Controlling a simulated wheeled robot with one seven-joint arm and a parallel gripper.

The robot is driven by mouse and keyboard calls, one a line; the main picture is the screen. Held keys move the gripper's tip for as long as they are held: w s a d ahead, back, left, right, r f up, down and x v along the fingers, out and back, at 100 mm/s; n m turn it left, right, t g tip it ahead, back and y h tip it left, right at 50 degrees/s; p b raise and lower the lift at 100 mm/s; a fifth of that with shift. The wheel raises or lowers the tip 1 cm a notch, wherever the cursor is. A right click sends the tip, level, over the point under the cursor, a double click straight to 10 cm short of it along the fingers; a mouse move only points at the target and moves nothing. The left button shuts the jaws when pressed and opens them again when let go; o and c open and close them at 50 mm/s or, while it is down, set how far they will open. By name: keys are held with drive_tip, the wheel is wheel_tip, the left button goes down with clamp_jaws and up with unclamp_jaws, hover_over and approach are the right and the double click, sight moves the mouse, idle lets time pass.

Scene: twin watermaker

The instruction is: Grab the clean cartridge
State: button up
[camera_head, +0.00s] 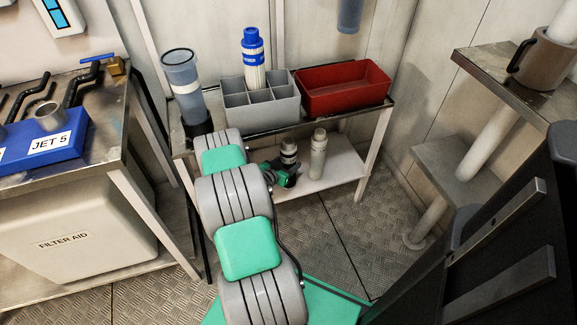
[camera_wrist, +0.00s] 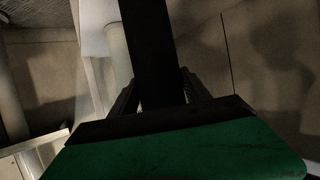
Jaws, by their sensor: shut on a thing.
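A white pleated cartridge with a blue cap (camera_head: 252,58) stands upright in the grey divided bin (camera_head: 262,110) on the metal table. I take it to be the clean cartridge. My gripper is low by the lower shelf, below and apart from this cartridge; its fingers are not clear in the head view. In the wrist view my gripper (camera_wrist: 158,92) is shut on a long dark thing (camera_wrist: 148,45) that runs up between the fingers. It is too dark to tell what this is.
A pale bottle-like thing (camera_head: 318,155) stands on the lower shelf (camera_head: 340,175). A bench with a blue JET 5 block (camera_head: 45,140) is at left.

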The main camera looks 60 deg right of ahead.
clamp_jaws()
drive_tip(key=shift+r, duration=0.2)
